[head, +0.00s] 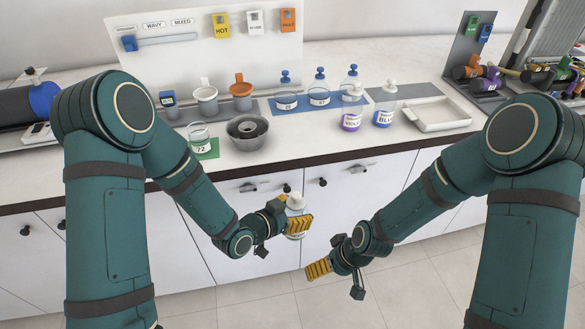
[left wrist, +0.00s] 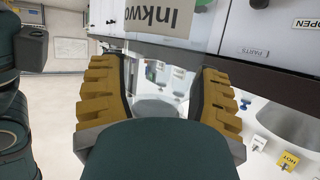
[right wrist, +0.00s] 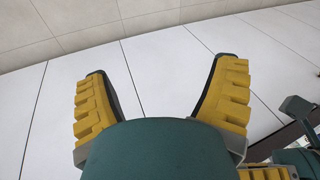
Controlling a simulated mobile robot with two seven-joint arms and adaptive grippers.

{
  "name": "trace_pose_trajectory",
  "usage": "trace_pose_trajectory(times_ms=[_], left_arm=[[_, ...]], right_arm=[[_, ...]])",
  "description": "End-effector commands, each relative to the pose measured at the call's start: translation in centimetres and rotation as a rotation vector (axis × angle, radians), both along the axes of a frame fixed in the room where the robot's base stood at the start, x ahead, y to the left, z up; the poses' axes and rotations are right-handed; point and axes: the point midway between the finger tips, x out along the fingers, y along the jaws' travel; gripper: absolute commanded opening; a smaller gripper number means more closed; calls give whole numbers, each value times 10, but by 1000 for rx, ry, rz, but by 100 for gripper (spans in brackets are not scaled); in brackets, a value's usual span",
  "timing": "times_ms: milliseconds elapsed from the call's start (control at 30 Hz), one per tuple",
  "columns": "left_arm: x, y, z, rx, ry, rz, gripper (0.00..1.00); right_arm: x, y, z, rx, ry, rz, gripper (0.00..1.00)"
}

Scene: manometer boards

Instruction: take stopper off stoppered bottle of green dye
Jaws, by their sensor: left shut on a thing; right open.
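My left gripper (head: 299,223) is shut on a stoppered bottle (head: 295,237) and holds it upright in the air in front of the counter. The bottle's white stopper (head: 296,201) is seated in its top, above the fingers. In the left wrist view a pale, clear shape (left wrist: 158,106) shows between the fingers. My right gripper (head: 318,269) is open and empty, lower and to the right of the bottle; its spread fingers also show in the right wrist view (right wrist: 160,95).
On the counter (head: 300,158) stand a violet bottle (head: 351,120), a blue bottle (head: 384,117), several blue-stoppered bottles, a grey bowl (head: 247,132), a beaker (head: 200,140) on a green mat and a white tray (head: 437,115). White cabinet fronts lie behind the grippers.

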Motion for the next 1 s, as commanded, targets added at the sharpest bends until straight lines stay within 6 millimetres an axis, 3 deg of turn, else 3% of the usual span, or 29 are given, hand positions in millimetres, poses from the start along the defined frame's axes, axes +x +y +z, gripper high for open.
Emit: trace_pose_trajectory(times_ms=[100, 333, 500, 700, 867, 1000], left_arm=[[0, 0, 0, 0, -1, 1, 22], [0, 0, 0, 0, -1, 1, 22], [0, 0, 0, 0, -1, 1, 22], [0, 0, 0, 0, -1, 1, 22], [0, 0, 0, 0, -1, 1, 22], [0, 0, 0, 0, -1, 1, 22]], right_arm=[[34, 24, 32, -25, -78, 285, 85], [80, 61, 108, -124, -192, 816, 85], [101, 81, 176, -221, -246, 1160, 85], [110, 95, 240, -307, -266, 1421, 85], [111, 99, 262, -335, -263, 1513, 85], [110, 99, 259, -340, -259, 1529, 85]])
